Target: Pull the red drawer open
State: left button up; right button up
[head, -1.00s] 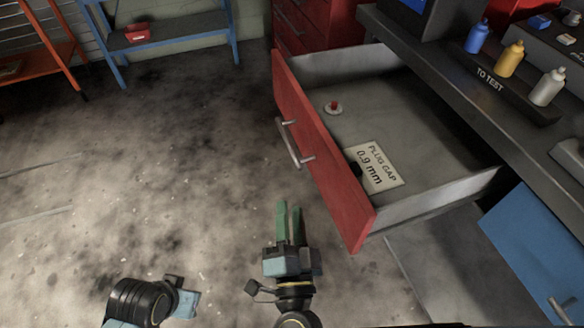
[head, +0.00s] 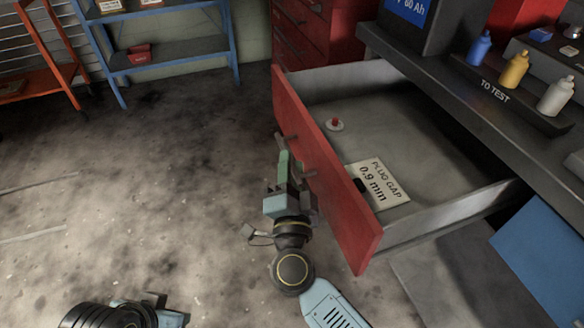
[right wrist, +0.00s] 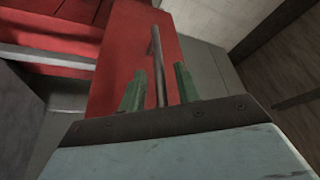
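The red drawer (head: 325,180) stands pulled far out of the bench, its grey inside showing. It holds a white card reading "PLUG GAP 0.9 mm" (head: 378,184) and a small red-and-white part (head: 334,124). My right gripper (head: 284,168) is at the drawer front, by the metal handle. In the right wrist view, its green fingers (right wrist: 159,88) stand apart with the handle bar (right wrist: 156,62) between them and gaps on both sides. Part of the handle is hidden behind the gripper in the head view. My left gripper (head: 168,312) is low at the bottom left, its fingers unclear.
The dark bench (head: 450,95) runs along the right, with blue, yellow and white bottles (head: 516,70) on a "TO TEST" strip. A blue panel (head: 545,255) is at the lower right. A blue shelf (head: 170,52) stands at the back. The floor left of the drawer is clear.

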jog(key=shift+w+r, duration=0.1)
jog(key=shift+w, duration=0.2)
grip_shut()
